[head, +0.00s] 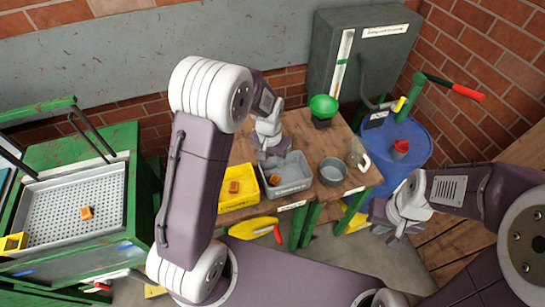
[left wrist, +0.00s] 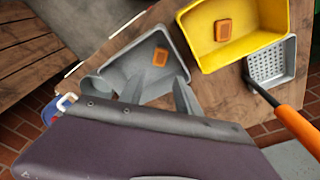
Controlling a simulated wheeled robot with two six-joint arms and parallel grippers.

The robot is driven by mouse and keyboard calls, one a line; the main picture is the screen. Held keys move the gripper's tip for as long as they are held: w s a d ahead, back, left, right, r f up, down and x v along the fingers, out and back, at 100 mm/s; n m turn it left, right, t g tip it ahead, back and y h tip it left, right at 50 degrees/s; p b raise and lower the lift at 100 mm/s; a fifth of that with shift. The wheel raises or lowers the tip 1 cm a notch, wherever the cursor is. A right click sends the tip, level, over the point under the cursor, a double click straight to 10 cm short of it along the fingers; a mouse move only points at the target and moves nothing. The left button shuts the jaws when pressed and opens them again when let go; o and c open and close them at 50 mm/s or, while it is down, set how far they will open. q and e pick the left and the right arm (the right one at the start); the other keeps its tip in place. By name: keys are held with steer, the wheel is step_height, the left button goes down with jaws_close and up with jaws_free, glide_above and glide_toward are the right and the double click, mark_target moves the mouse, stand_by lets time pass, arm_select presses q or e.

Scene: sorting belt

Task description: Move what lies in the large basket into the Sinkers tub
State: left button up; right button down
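A wide perforated metal basket (head: 60,190) sits on the green stand at the left, with one orange block (head: 86,212) in it. On the wooden table stand a yellow tub (head: 243,201) and a grey tub (head: 297,186). Each holds an orange block; they also show in the left wrist view, in the yellow tub (left wrist: 285,55) and the grey tub (left wrist: 120,70). I cannot read which tub is Sinkers. My left gripper (left wrist: 160,92) is open and empty over the grey tub, its fingers apart near the block. My right gripper (head: 393,222) hangs right of the table; its fingers are unclear.
A grey round pot (head: 333,172) and a glass jar (head: 357,155) stand right of the grey tub. A small perforated basket (left wrist: 270,66) with an orange handle is beside the yellow tub.

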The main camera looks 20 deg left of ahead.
arm_select(q)
steer(key=s+a+r+n, duration=0.1)
steer(key=s+r, duration=0.1)
steer(key=s, duration=0.5)
steer(key=s+a+r+n, duration=0.1)
steer(key=s+a+r, duration=0.1)
steer(key=s, duration=0.6)
steer(key=shift+s, duration=0.25)
steer(key=o, duration=0.4)
steer(key=shift+s, duration=0.15)
steer(key=shift+a+n, duration=0.1)
steer(key=shift+n, duration=0.3)
